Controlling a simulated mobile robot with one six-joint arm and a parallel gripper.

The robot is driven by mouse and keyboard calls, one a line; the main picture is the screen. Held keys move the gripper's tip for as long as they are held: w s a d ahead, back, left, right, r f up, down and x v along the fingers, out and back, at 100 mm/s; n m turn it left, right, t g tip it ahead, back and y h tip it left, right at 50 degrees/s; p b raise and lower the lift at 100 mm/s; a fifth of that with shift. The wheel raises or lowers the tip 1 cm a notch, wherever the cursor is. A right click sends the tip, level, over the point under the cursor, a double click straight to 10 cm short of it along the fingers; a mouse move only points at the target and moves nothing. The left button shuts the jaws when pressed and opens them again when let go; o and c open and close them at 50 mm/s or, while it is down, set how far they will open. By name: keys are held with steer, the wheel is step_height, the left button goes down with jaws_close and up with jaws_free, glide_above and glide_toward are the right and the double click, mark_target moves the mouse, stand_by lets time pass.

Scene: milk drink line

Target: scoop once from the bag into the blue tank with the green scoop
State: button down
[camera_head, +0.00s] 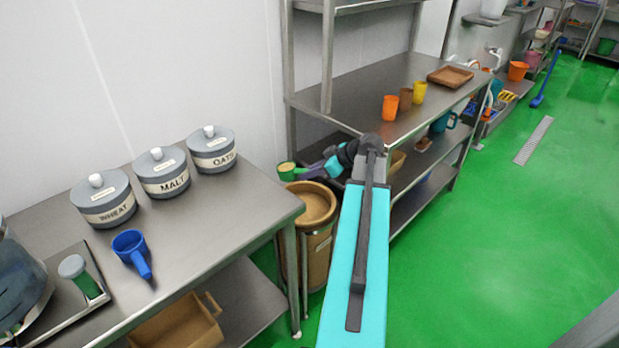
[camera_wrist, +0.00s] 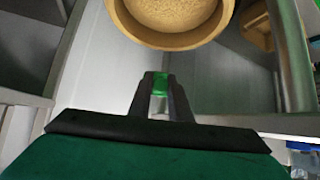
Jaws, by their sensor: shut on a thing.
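The green scoop (camera_head: 287,171) is in my gripper (camera_head: 308,172), its cup out to the left of the fingers. In the wrist view a green part of it (camera_wrist: 160,84) shows between the closed fingers (camera_wrist: 161,92); its cup cannot be made out there. The round tan bag (camera_head: 318,240), open at the top with beige powder inside, stands on the floor just below the scoop in the head view. It also shows at the top of the wrist view (camera_wrist: 224,22). I cannot make out what the scoop holds. No clearly blue tank is identifiable.
A steel table at left (camera_head: 215,220) holds lidded pots marked wheat (camera_head: 105,198), malt (camera_head: 163,173) and oats (camera_head: 212,150), a blue scoop (camera_head: 131,252) and a dark vessel (camera_head: 18,275). A steel shelf rack (camera_head: 350,104) stands behind my arm.

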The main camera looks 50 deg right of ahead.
steer(key=shift+r+t+y+b, duration=0.4)
steer(key=shift+t+b, duration=0.6)
steer(key=shift+b, duration=0.7)
steer(key=shift+r, duration=0.35)
